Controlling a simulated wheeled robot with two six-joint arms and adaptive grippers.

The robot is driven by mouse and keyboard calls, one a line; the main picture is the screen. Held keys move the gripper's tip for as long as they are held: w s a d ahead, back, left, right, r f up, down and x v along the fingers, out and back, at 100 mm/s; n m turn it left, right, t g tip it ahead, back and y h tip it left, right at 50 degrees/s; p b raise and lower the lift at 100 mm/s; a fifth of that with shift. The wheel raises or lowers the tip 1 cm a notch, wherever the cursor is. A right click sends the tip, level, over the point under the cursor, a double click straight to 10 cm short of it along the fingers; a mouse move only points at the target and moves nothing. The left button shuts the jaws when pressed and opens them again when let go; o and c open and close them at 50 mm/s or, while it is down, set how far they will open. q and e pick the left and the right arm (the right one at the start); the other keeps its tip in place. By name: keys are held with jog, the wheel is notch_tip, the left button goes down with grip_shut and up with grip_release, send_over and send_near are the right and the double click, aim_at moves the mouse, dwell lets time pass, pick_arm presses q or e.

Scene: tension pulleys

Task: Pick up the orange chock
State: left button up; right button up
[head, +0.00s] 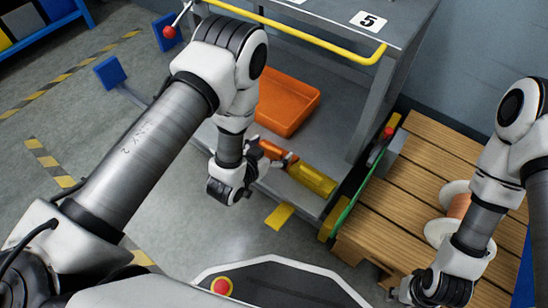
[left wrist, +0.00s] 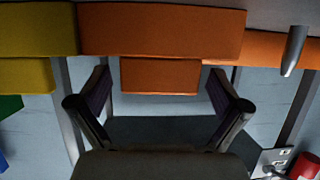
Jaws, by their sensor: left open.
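The orange chock (head: 272,149) lies on the lower deck of the grey cart (head: 225,125), near its front edge and next to a yellow chock (head: 312,180). My left gripper (head: 270,161) is open at the near side of the orange chock and partly hides it. In the left wrist view, the orange chock (left wrist: 160,30) spans the top, and its lower block shows between the spread fingers (left wrist: 160,82). There is a visible gap on both sides. The yellow chock (left wrist: 35,30) is at the left there. My right gripper (head: 425,292) is low at the right; its fingers are unclear.
An orange tray (head: 287,103) sits behind the chock on the cart deck. A yellow handle bar (head: 290,33) crosses above. A wooden pallet (head: 435,140) with a spool (head: 460,207) stands at the right. Open floor (head: 215,240) lies in front of the cart.

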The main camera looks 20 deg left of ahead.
pick_arm(q)
jog(key=shift+r, duration=0.1)
jog(key=c, duration=1.4)
jog(key=shift+r, duration=0.1)
